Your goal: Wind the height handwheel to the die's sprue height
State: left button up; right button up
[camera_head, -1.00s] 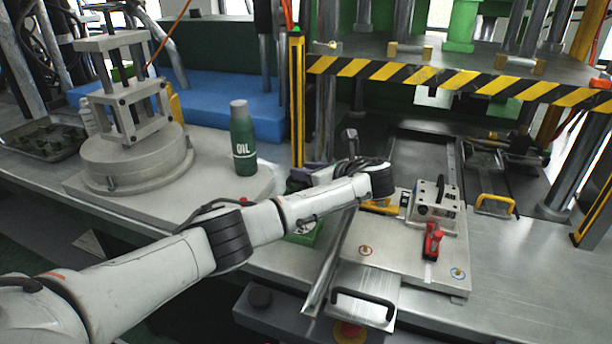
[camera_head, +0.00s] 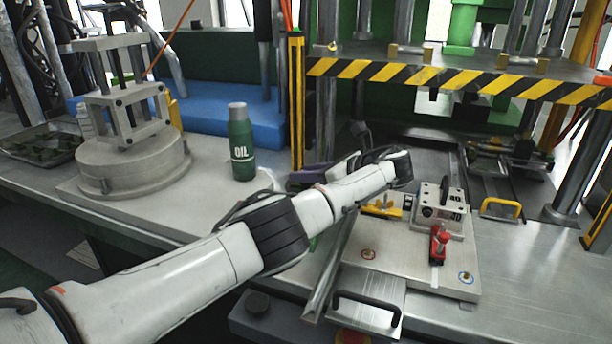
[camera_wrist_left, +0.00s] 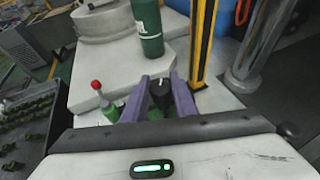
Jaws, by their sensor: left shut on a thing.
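My left gripper (camera_wrist_left: 160,95) shows in the left wrist view as two purple fingers on either side of a black knob with a white mark (camera_wrist_left: 160,88), shut on it. A green part (camera_wrist_left: 154,114) sits below the knob. Whether the knob belongs to the height handwheel I cannot tell, as no full wheel rim shows. In the head view my wrist covers most of this spot, and only a bit of purple finger (camera_head: 306,178) shows. The die, a metal block marked 40 (camera_head: 438,208), stands on the plate at the right. My right gripper is not in view.
A green oil bottle (camera_head: 241,145) stands on the pale bench behind my left arm. A red-ball lever (camera_wrist_left: 96,85) rises left of the fingers. A yellow-black post (camera_head: 297,105) stands close behind the gripper. A red toggle clamp (camera_head: 438,243) sits before the die.

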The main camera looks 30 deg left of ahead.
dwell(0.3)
pick_arm(q)
jog(key=o, duration=1)
jog(key=shift+a, duration=0.1)
jog(key=shift+o, duration=0.2)
jog(key=v, duration=1)
jog(key=shift+b, duration=0.3)
jog(key=shift+r, duration=0.1)
